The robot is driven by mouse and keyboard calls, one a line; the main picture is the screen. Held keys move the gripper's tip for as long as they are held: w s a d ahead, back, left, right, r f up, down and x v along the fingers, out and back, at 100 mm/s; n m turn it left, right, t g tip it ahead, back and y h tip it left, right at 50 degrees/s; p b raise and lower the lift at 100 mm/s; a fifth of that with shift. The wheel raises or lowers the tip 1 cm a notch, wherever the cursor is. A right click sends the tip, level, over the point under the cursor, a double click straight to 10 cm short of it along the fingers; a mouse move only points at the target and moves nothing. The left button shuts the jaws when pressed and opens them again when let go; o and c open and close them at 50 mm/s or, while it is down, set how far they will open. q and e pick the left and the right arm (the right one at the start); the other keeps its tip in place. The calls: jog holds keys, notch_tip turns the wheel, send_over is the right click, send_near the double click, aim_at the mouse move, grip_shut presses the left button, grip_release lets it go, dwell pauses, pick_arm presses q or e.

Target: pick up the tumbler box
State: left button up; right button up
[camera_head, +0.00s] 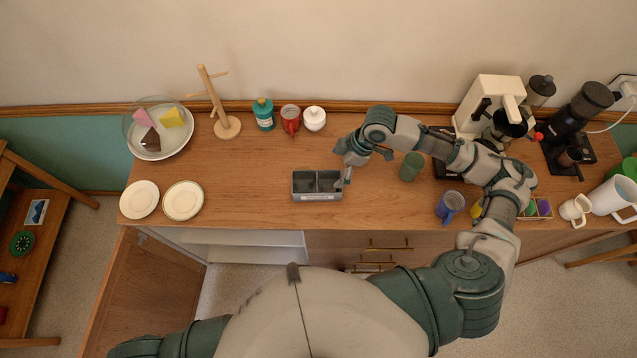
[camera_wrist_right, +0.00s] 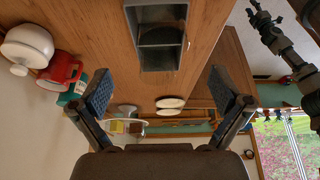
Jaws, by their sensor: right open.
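The tumbler box (camera_head: 317,196) appears to be the grey open box with two compartments and a pale label on its front wall. It sits near the front edge of the wooden counter and looks empty in the head view. My right gripper (camera_head: 347,167) is at the box's right end, above or beside it; the exact gap is unclear. In the right wrist view the box (camera_wrist_right: 161,48) lies ahead of my right gripper (camera_wrist_right: 162,92), whose two fingers are spread with nothing between them. My left gripper is out of view.
A green cup (camera_head: 411,167) and a blue mug (camera_head: 450,205) stand right of the box, under and beside my right arm. Two plates (camera_head: 183,200) lie left. A teal jar, red mug (camera_head: 290,117) and white pot stand behind. A cabinet door (camera_head: 150,290) hangs open below.

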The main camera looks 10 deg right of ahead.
aim_at(321, 178)
jog(key=x, duration=0.3)
jog(key=a+x, duration=0.1)
jog(key=x, duration=0.2)
jog(key=shift+w+a, duration=0.15)
jog(key=shift+w, duration=0.1)
jog(key=shift+a+f, duration=0.25)
jog(key=shift+a, duration=0.05)
jog(key=x, duration=0.4)
jog(key=shift+f+p, duration=0.2)
jog(key=shift+p, duration=0.15)
jog(key=shift+d+f, duration=0.25)
jog(key=shift+w+a, duration=0.15)
jog(key=shift+a, duration=0.2)
jog(key=c, duration=1)
